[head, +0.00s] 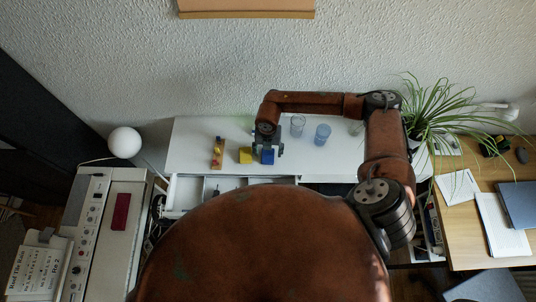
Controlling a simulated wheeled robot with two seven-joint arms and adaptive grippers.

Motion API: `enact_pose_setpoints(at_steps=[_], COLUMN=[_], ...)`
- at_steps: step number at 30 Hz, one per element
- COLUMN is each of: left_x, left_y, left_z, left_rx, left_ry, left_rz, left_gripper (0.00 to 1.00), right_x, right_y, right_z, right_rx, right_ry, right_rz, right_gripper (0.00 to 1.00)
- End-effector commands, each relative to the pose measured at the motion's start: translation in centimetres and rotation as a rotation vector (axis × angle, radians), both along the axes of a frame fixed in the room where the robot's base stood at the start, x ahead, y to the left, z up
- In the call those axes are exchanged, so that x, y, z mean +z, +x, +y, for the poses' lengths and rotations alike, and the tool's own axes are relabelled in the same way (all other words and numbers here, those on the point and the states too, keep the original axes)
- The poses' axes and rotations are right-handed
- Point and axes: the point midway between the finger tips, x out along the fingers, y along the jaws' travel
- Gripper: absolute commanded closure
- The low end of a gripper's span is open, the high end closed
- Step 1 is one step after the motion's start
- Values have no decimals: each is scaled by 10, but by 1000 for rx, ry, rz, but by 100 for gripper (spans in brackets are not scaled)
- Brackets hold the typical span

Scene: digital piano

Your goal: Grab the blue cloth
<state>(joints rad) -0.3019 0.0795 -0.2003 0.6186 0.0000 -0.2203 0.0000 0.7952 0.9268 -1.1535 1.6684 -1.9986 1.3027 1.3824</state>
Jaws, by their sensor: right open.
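A small, folded-looking blue piece (267,158), which looks like the blue cloth, lies near the front edge of the white tabletop (340,160). My right gripper (267,150) points down right at the blue cloth, its fingers at the cloth's back part and partly covering it. The gripper is open. I cannot tell whether the fingers touch the cloth. My left gripper is out of view.
A yellow piece (245,155) lies close left of the blue cloth, with a wooden tray of small items (218,153) further left. A clear glass (298,125) and a blue glass (323,134) stand to the right. An open drawer (190,190) is below.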

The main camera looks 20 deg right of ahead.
Motion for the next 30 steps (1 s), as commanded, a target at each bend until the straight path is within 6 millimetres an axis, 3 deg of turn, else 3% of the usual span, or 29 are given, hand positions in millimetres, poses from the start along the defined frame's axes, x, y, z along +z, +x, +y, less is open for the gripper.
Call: enact_pose_setpoints(at_steps=[5, 12, 30], left_x=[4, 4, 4], left_y=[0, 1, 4], left_z=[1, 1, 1], left_rx=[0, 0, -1], left_ry=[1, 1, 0], left_rz=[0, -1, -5], left_gripper=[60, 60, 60], right_x=[-17, -20, -20], right_y=[0, 0, 0], right_z=[0, 0, 0], right_rx=[-1, 0, 0], right_ry=[0, 2, 2], right_rz=[0, -1, -1], right_gripper=[40, 40, 77])
